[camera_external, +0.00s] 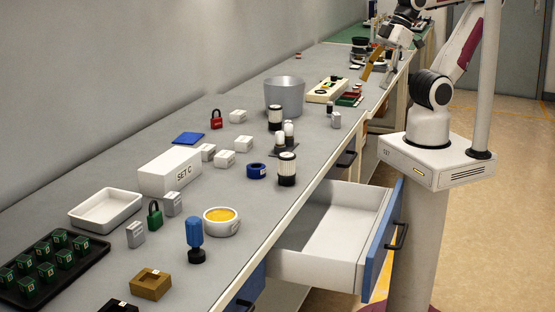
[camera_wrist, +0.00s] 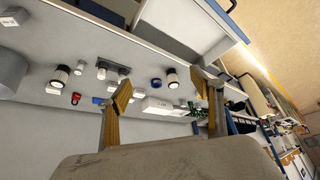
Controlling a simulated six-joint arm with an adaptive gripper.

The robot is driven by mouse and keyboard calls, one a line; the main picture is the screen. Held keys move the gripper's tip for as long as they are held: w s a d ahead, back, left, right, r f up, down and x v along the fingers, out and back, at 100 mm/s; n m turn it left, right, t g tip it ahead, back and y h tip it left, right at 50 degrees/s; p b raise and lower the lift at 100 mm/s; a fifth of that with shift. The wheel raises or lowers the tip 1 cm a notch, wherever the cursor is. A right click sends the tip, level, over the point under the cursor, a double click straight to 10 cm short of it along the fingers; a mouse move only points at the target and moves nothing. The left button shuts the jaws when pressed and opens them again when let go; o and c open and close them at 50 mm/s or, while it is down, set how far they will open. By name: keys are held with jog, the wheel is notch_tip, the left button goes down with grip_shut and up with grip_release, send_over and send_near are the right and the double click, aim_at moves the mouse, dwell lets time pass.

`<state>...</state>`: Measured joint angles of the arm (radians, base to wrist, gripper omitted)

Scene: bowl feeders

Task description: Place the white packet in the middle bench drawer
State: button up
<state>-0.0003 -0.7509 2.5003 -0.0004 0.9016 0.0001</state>
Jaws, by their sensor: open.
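Several small white blocks lie on the bench, among them one near the red padlock (camera_external: 238,116) and one nearer the drawer (camera_external: 243,144); I cannot tell which is the white packet. A drawer with a white inside (camera_external: 318,268) and a blue front stands pulled open from the bench, and looks empty. It also shows at the top of the wrist view (camera_wrist: 185,22). My gripper (camera_external: 380,72) is at the far end of the bench, well away from the blocks and the drawer. In the wrist view its tan fingers (camera_wrist: 163,92) are spread apart with nothing between them.
A grey bucket (camera_external: 284,94), black-and-white cylinders (camera_external: 287,169), a SET C box (camera_external: 170,172) and a white tray (camera_external: 105,209) stand on the bench. A yellow-filled bowl (camera_external: 221,221) and a blue-handled tool (camera_external: 195,240) are near its front edge. Air above the drawer is clear.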

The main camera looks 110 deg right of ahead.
jog(key=shift+c, duration=0.7)
jog(key=shift+w, duration=0.1)
jog(key=n+h, duration=0.6)
jog(key=n, duration=2.1)
send_over(206, 152)
jog(key=s, duration=0.5)
jog(key=shift+t, duration=0.4)
jog(key=f, duration=1.7)
jog(key=shift+a+f, duration=0.2)
jog(key=shift+f, duration=0.05)
jog(key=shift+w+f, duration=0.25)
jog(key=shift+f, duration=0.2)
